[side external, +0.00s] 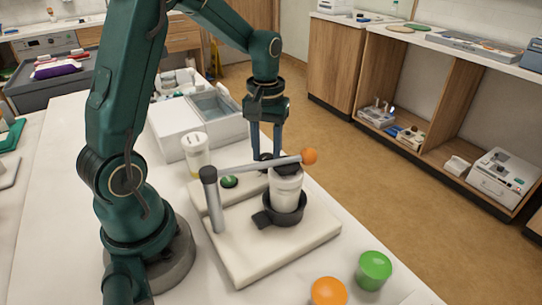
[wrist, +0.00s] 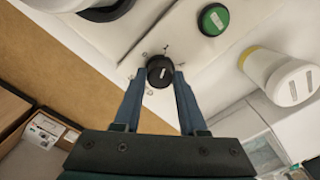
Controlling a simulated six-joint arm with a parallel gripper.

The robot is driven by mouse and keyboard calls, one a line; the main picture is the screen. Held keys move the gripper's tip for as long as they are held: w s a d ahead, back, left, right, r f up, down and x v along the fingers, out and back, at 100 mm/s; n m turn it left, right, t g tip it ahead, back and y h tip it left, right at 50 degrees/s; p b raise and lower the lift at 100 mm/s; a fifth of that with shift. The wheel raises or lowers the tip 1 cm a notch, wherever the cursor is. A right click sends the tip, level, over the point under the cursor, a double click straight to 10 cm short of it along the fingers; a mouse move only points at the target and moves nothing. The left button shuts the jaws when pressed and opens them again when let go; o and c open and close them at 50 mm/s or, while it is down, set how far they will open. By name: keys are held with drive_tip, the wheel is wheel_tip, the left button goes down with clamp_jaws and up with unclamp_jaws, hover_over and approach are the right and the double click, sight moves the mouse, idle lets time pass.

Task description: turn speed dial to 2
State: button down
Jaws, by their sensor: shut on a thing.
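The speed dial (wrist: 158,77) is a round black knob with a pale line on its top, on the white base of the device. Small dark marks sit around it, too small to read, so I cannot tell which number the line points at. My gripper (wrist: 159,82) is shut on the dial, one blue finger on each side. In the side external view my gripper (side external: 267,155) reaches down to the dial from above, behind the jar; the dial is mostly hidden there.
A green button (side external: 229,182) is beside the dial. A grey post carries a lever with an orange ball (side external: 309,156) close to my fingers. A white jar (side external: 285,191) stands in a black holder.

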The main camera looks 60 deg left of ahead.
sight(266, 156)
drive_tip(key=m, duration=0.5)
drive_tip(key=shift+m, duration=0.3)
drive_tip(key=m, duration=0.5)
idle(0.4)
drive_tip(key=shift+c, duration=2.3)
unclamp_jaws()
drive_tip(key=shift+r, duration=2.6)
